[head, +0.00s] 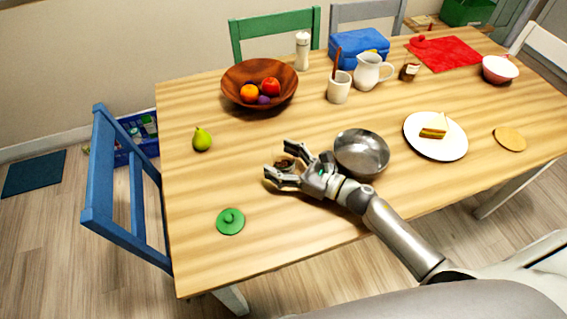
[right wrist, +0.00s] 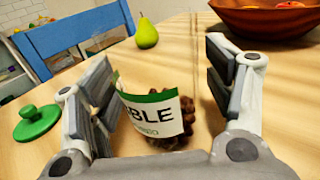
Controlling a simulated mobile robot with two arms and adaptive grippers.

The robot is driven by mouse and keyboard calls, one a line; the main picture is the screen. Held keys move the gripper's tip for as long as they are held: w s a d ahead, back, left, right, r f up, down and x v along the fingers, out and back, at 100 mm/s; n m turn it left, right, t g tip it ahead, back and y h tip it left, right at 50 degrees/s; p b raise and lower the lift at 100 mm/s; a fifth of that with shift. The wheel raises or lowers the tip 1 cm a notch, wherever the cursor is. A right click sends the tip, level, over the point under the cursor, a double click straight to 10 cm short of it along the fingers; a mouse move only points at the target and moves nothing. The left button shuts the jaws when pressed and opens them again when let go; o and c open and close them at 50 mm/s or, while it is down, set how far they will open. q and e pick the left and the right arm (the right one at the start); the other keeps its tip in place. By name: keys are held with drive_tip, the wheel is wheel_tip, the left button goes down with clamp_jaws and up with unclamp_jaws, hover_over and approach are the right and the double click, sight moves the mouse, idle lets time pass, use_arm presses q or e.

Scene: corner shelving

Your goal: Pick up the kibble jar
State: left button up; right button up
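The kibble jar (head: 284,164) stands on the wooden table, between the fingers of my right gripper (head: 279,160). In the right wrist view, the jar's white and green label (right wrist: 155,112) reads "IBBLE", with brown kibble behind it. Its clear walls are hard to make out. My right gripper is open, with one finger on each side of the jar. The label is close to the left finger; I cannot tell whether they touch. A green knobbed lid (head: 230,221) lies apart on the table, and it also shows in the right wrist view (right wrist: 38,122). My left gripper is not in view.
A metal bowl (head: 361,152) stands right beside my right wrist. A pear (head: 202,139) and a wooden fruit bowl (head: 235,78) are farther back. A sandwich plate (head: 436,149) is at right. A blue chair (head: 98,190) is at the left edge. Table around the lid is clear.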

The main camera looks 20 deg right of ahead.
drive_tip(key=c, duration=1.2)
drive_tip(key=shift+r, duration=0.1)
